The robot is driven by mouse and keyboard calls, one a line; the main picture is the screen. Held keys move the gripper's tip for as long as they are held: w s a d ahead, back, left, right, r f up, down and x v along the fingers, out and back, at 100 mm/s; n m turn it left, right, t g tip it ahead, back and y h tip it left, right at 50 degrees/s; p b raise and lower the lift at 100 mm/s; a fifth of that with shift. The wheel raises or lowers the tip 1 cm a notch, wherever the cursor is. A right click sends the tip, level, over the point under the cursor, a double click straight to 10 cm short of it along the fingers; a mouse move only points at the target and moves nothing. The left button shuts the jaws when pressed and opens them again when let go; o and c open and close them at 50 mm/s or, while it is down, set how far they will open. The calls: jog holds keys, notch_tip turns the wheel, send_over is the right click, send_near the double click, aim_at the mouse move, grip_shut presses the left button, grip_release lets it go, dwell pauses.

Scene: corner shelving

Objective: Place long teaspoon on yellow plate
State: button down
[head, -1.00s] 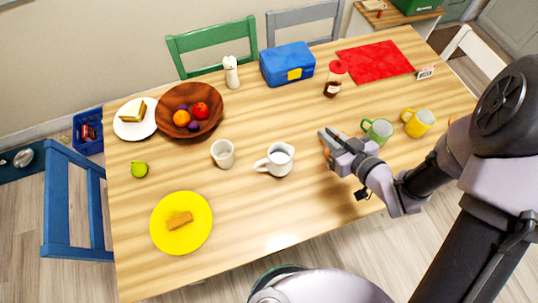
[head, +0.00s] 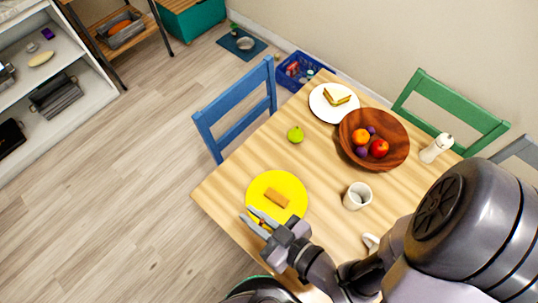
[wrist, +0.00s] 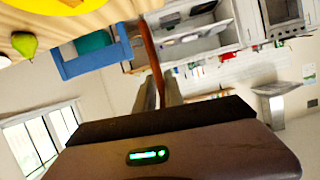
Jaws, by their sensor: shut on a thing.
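The yellow plate (head: 257,188) lies near the table corner with an orange-brown bar (head: 277,198) on it. My gripper (head: 248,215) is over the plate's lower left edge in the head view. In the wrist view my gripper (wrist: 160,92) is shut on a long, thin, reddish-brown piece (wrist: 152,55), which looks like the long teaspoon's handle. In the head view the spoon is mostly hidden by the fingers. Part of the yellow plate also shows at the top left of the wrist view (wrist: 45,4). I cannot tell the spoon's height above the plate.
A white cup (head: 357,196) stands right of the plate. A green pear (head: 295,134), a white plate (head: 318,108) with a sandwich, and a wooden fruit bowl (head: 398,152) are farther back. A blue chair (head: 240,125) is at the table's end. The floor at left is clear.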

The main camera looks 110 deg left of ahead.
jog(key=s+a+f+b, duration=0.2)
jog(key=a+b, duration=0.3)
jog(key=s+a+f+b, duration=0.2)
jog(key=a+f+b, duration=0.1)
jog(key=a+b, duration=0.3)
jog(key=c, duration=1.4)
grip_release()
jog(key=shift+s+a, duration=0.1)
jog(key=shift+c, duration=0.2)
jog(key=shift+r, duration=0.1)
